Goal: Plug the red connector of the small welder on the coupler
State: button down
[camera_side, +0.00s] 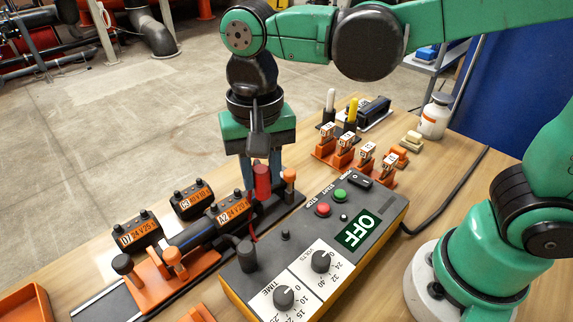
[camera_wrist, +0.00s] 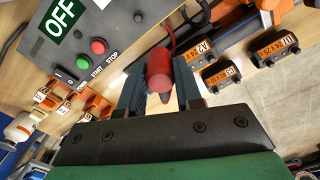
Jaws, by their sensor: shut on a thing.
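My gripper (camera_side: 262,182) is shut on the red connector (camera_side: 263,186), holding it upright beside the coupler labelled A2 (camera_side: 232,212). In the wrist view the red connector (camera_wrist: 159,72) sits between the two fingers, with a red cable curving off behind it. Coupler A2 (camera_wrist: 203,51) lies on the black pipe, to the right of the connector in the wrist view. The connector appears apart from its terminals. The small welder (camera_side: 318,250) is an orange and grey box with its display reading OFF. A black connector (camera_side: 246,256) stands at its left end.
Loose couplers C3 (camera_side: 192,199) and D7 (camera_side: 138,232) lie left of the pipe. Orange clamps (camera_side: 172,264) with upright knobs hold the pipe close to my gripper. Several orange labelled holders (camera_side: 345,152) and a white bottle (camera_side: 436,116) stand behind the welder.

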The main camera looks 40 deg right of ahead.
aim_at(237, 190)
jog(key=w+m, duration=0.2)
jog(key=m, duration=0.1)
jog(key=w+m, duration=0.2)
jog(key=m, duration=0.1)
jog(key=w+m, duration=0.2)
jog(key=m, duration=0.1)
jog(key=shift+w+r+m, duration=0.3)
jog(key=shift+w+r, duration=0.05)
jog(key=shift+f, duration=1.6)
jog(key=shift+f, duration=0.4)
jog(key=shift+f, duration=0.4)
jog(key=shift+f, duration=0.6)
jog(key=c, duration=0.5)
grip_release()
